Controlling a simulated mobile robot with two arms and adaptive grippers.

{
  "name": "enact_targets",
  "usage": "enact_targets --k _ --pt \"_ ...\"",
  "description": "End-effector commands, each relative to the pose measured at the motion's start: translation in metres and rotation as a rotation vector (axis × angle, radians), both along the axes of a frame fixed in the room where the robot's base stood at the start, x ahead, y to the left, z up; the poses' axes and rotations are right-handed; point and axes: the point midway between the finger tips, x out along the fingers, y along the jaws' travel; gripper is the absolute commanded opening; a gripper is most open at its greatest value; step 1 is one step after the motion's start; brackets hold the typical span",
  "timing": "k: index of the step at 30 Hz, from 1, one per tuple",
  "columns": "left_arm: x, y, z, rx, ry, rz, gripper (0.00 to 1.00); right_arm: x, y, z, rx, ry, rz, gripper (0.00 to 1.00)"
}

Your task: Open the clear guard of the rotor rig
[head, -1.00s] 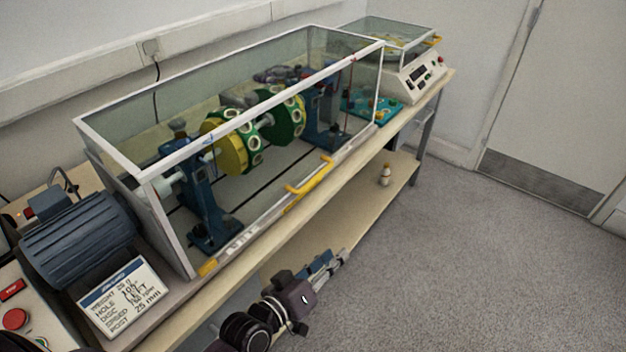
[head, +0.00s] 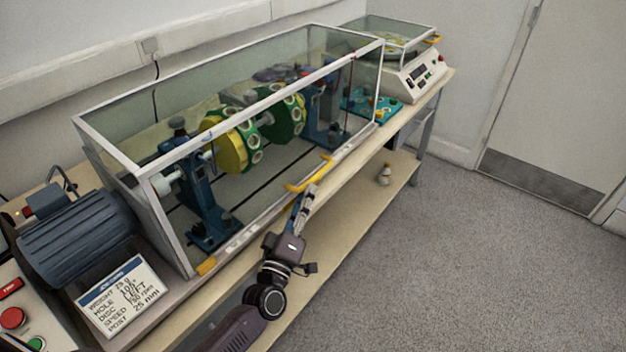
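The clear guard (head: 112,150) is a white-framed transparent box standing closed over the rotor rig. Inside it, a rotor with green and yellow discs (head: 232,152) sits between blue bearing stands (head: 205,205). A yellow handle (head: 322,172) is on the guard's lower front edge.
A blue motor (head: 78,240) and a label card (head: 122,292) stand left of the guard. A control panel with a red button (head: 12,318) is at the lower left. A balance (head: 415,75) stands at the far right. The floor is clear.

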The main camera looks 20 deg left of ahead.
Motion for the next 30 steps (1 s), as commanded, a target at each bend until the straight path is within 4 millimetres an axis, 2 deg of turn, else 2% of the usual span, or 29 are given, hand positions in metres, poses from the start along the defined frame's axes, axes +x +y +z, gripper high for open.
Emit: enact_targets --k 3,9,14,22,23,30 --pt "0.024 0.0 0.005 -0.001 -0.003 0.0 0.28 0.0 0.0 -0.006 0.0 0.0 0.0 0.4" --pt "0.05 -0.001 0.01 0.0 -0.001 -0.001 0.28 0.0 0.0 -0.01 0.0 0.0 -0.001 0.4" --pt "0.059 -0.001 0.012 0.0 0.002 -0.001 0.28 0.0 0.0 -0.012 0.0 0.0 -0.001 0.4" --pt "0.06 -0.001 0.013 0.0 0.002 -0.001 0.28 0.0 0.0 -0.011 0.0 0.0 -0.001 0.4" --pt "0.06 -0.001 0.013 0.0 0.002 -0.001 0.27 0.0 0.0 -0.011 0.0 0.0 -0.001 0.4" --pt "0.06 -0.001 0.013 0.0 0.002 -0.001 0.01 0.0 0.001 -0.011 0.001 0.0 -0.002 0.4"
